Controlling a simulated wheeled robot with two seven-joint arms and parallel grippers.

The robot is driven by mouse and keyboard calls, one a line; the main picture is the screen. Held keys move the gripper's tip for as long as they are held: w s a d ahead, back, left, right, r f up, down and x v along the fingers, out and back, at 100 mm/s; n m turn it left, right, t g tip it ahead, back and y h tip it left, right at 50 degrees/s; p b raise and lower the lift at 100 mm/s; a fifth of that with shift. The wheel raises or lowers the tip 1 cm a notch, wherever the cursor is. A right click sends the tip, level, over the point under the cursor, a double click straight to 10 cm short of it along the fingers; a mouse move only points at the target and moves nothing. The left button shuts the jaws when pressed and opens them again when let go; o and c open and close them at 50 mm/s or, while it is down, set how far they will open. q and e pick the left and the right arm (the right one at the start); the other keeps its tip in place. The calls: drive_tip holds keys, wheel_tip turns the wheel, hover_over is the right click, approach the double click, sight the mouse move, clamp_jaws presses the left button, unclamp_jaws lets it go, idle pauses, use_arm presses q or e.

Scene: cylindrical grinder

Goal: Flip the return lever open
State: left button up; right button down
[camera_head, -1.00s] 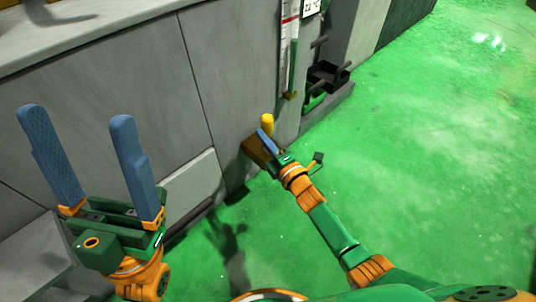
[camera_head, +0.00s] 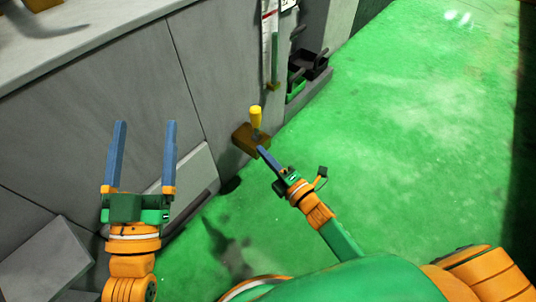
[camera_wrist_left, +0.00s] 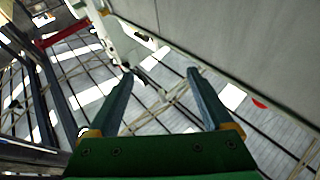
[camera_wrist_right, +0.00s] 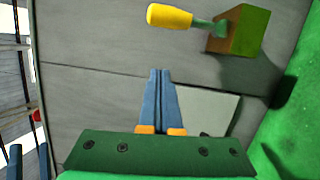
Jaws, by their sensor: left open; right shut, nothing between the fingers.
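The return lever has a yellow handle (camera_head: 256,117) on a brown block (camera_head: 245,140) low on the grey machine's side. The handle points up in the head view. In the right wrist view the handle (camera_wrist_right: 169,16) and block (camera_wrist_right: 248,32) show beyond my fingertips. My right gripper (camera_head: 261,150) is shut and empty, its tips just below and beside the lever; contact is not visible. The right wrist view shows its fingers (camera_wrist_right: 160,72) together and apart from the handle. My left gripper (camera_head: 146,124) is open and empty at the left, in front of the grey panels.
The grey machine wall (camera_head: 95,110) runs along the left. A light grey box-like ledge (camera_head: 190,182) juts out low on it. A dark tray (camera_head: 307,66) stands farther along the wall. The green floor (camera_head: 400,130) is clear on the right.

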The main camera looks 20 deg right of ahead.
use_arm(q)
drive_tip(key=shift+w+a+f+g+y, duration=0.1)
drive_tip(key=shift+w+f+g+y, duration=0.15)
drive_tip(key=shift+f+g, duration=0.4)
drive_tip(key=shift+w+a+f+g+y, duration=0.15)
drive_tip(key=shift+w+f+g, duration=0.15)
drive_tip(key=shift+f, duration=0.65)
drive_tip(key=shift+d, duration=0.1)
